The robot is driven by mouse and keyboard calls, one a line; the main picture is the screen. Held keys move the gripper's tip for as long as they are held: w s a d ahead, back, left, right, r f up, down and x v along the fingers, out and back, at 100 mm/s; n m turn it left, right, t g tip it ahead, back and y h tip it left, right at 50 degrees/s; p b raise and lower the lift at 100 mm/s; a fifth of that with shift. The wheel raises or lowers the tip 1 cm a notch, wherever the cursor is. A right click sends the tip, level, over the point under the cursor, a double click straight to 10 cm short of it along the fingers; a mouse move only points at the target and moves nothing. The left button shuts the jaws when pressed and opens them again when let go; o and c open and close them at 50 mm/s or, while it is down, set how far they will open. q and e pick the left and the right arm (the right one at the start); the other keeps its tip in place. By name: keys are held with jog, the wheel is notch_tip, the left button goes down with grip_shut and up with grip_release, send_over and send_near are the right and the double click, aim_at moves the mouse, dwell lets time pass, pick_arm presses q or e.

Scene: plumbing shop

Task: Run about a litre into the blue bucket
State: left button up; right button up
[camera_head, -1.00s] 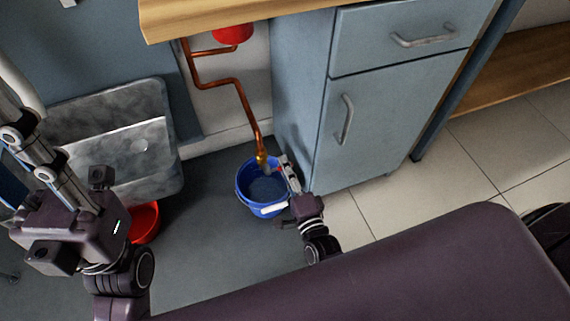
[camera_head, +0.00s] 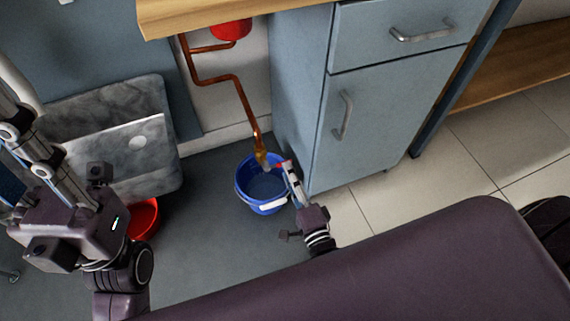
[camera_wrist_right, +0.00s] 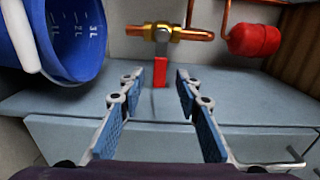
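The blue bucket (camera_head: 243,190) stands upright on the floor below a brass valve (camera_head: 262,158) on a copper pipe. In the right wrist view the bucket (camera_wrist_right: 60,50) shows litre marks and a pale handle; its water level is unclear. The valve (camera_wrist_right: 162,33) carries a red lever (camera_wrist_right: 160,73). My right gripper (camera_head: 284,170) is at the lever beside the bucket. In the right wrist view its fingers (camera_wrist_right: 160,80) are open, with the lever between the tips and a gap on both sides. My left gripper (camera_head: 40,165) is at the left, its tips cut off or hidden.
A red bowl-like container (camera_head: 146,217) is on the floor, partly behind my left arm. A grey metal basin (camera_head: 115,130) stands left. A blue-grey cabinet (camera_head: 375,125) is close right of the bucket. A wooden worktop (camera_head: 190,15) overhangs the pipe.

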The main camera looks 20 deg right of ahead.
jog(key=s, duration=0.7)
jog(key=shift+s+d, duration=0.15)
jog(key=shift+s, duration=0.2)
jog(key=shift+r, duration=0.1)
